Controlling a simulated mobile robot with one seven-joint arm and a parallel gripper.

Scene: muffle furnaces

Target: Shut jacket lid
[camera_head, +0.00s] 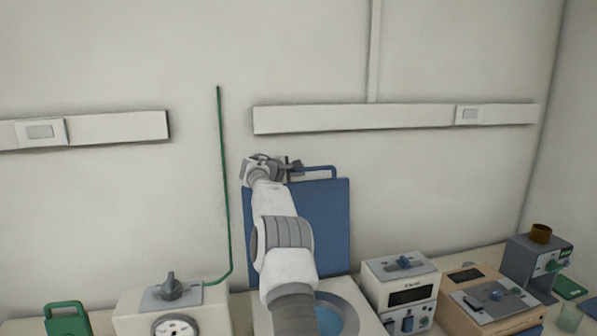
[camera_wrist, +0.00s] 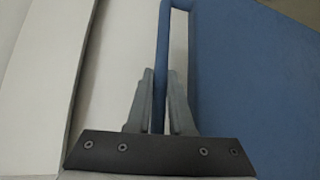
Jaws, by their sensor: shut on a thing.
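The blue jacket lid (camera_head: 325,222) stands open, upright against the wall behind the white jacket unit. A blue bar handle (camera_head: 322,169) runs along its top edge. My gripper (camera_head: 293,168) is at the left end of this handle. In the wrist view, my gripper (camera_wrist: 160,100) has its two grey fingers on either side of the blue handle (camera_wrist: 164,60), shut on it. The lid panel (camera_wrist: 250,70) fills the right of that view. The round blue opening (camera_head: 338,314) of the jacket is partly hidden by my arm.
A white device with a dial (camera_head: 172,310) and a green tube (camera_head: 222,180) are left of the jacket. A white box with a display (camera_head: 400,285), a tan device (camera_head: 490,300) and a grey-blue device (camera_head: 537,262) stand to the right. Wall rails run behind.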

